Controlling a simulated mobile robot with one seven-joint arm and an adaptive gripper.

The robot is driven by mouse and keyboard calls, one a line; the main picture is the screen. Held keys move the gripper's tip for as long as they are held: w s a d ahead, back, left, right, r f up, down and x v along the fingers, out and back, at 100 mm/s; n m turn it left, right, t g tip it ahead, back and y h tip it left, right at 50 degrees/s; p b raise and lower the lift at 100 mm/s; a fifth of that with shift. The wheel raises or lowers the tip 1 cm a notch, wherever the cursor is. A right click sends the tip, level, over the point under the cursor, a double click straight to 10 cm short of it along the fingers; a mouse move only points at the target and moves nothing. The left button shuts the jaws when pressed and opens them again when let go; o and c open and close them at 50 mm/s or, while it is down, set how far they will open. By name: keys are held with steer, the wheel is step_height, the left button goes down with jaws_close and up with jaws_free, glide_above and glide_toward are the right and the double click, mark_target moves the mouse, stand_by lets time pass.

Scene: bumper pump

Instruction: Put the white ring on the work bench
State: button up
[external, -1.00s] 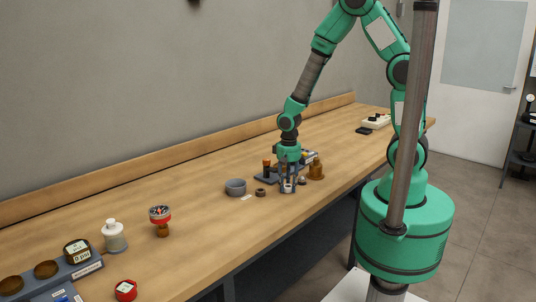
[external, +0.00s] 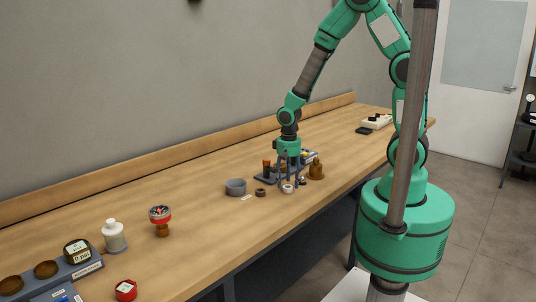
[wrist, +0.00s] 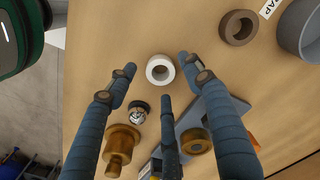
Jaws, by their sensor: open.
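The white ring (external: 287,188) lies flat on the wooden work bench (external: 205,200), near its front edge. In the wrist view the ring (wrist: 160,70) shows whole, with bare wood around it and nothing touching it. My gripper (external: 288,184) points down over the ring. In the wrist view its three blue fingers (wrist: 160,76) are spread apart and empty, with their tips around and just short of the ring.
A dark brown ring (external: 260,192) and a grey bowl (external: 236,187) stand left of the gripper. A brass part (external: 316,170) and a small dark-and-silver knob (wrist: 138,108) stand close by on the other side. A grey fixture (wrist: 222,108) lies behind the fingers.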

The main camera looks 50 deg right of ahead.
step_height(320, 180, up, 10)
steer(key=p, duration=0.2)
stand_by(0.9)
steer(key=s+d+r+n+t, duration=0.1)
steer(key=s+d+r, duration=0.15)
steer(key=r, duration=0.55)
steer(key=s+d+r+n+t, duration=0.15)
steer(key=d+r, duration=0.25)
steer(key=r, duration=0.4)
steer(key=s+d+r+n+t, duration=0.2)
steer(key=s+d+r, duration=0.3)
steer(key=s+r, duration=0.5)
steer(key=shift+r+t, duration=0.55)
steer(key=shift+r, duration=0.65)
